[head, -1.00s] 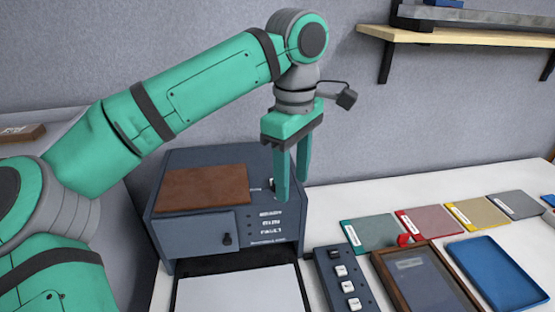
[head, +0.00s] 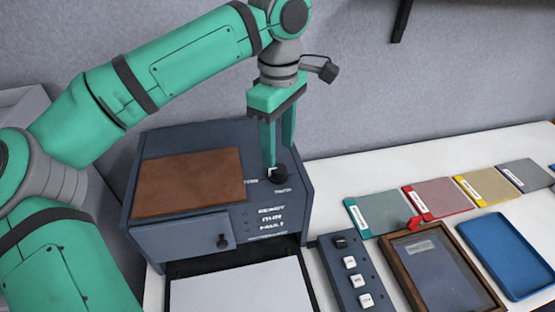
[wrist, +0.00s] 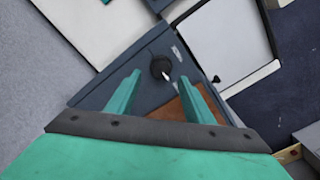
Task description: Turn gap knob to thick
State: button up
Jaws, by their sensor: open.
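The gap knob (head: 279,172) is a small black dial with a white pointer on top of the dark blue-grey machine (head: 290,203), near its right rear. White lettering is printed beside it, too small to read surely. In the wrist view the knob (wrist: 161,68) lies just beyond the fingertips, between their lines, with its white pointer towards the lower right. My gripper (head: 278,160) points down above the knob, its green fingers apart and empty. In the head view one finger overlaps the knob, so I cannot tell whether they touch.
A brown leather-like pad (head: 188,182) covers the machine's top left. A small front door with a black knob (head: 223,242) is below. A white sheet (head: 240,290), a button panel (head: 350,270), a wood-framed screen (head: 440,270) and a blue tray (head: 505,255) lie nearby.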

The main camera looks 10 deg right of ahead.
aim_at(279, 168)
jog(key=f, duration=0.4)
jog(key=shift+s+d, duration=0.1)
jog(key=shift+d, duration=0.1)
jog(key=shift+f, duration=0.35)
jog(key=shift+a+f, duration=0.35)
jog(key=shift+c, duration=0.3)
jog(key=shift+d, duration=0.15)
jog(key=c, duration=1)
